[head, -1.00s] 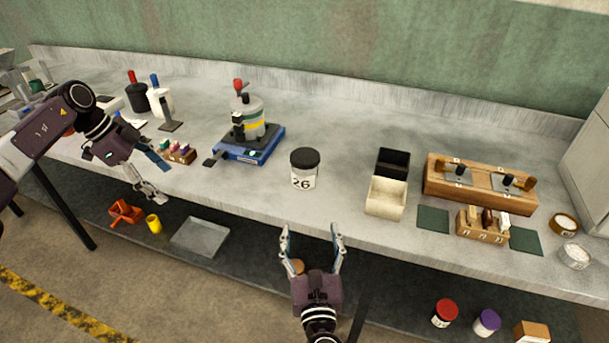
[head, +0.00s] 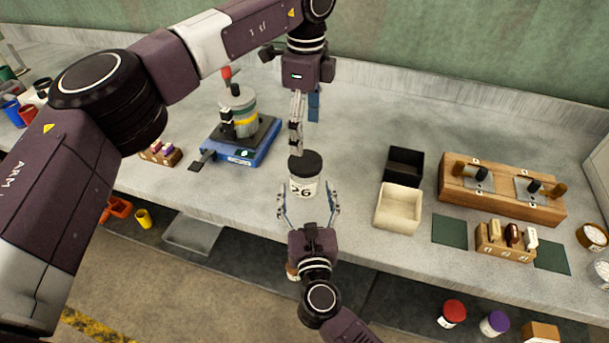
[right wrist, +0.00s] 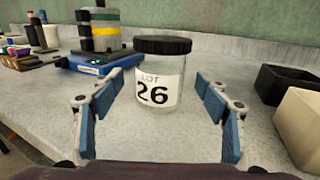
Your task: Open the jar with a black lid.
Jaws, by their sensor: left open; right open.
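The clear jar (head: 304,188) with a black lid (head: 305,164) stands upright on the bench, its white label reading LOT 26. It also shows in the right wrist view (right wrist: 158,95), with the lid on. My left gripper (head: 305,138) is open and points down just above and behind the lid, apparently without holding it. My right gripper (head: 308,205) is open at the front of the jar, low, with its fingers to either side; in the right wrist view the jar stands between and just beyond the fingertips.
A blue device with a stacked cylinder (head: 240,140) stands left of the jar. A black bin (head: 404,166) and a cream bin (head: 398,208) stand to the right. Farther right is a wooden fixture (head: 500,190). Bare bench lies between the jar and bins.

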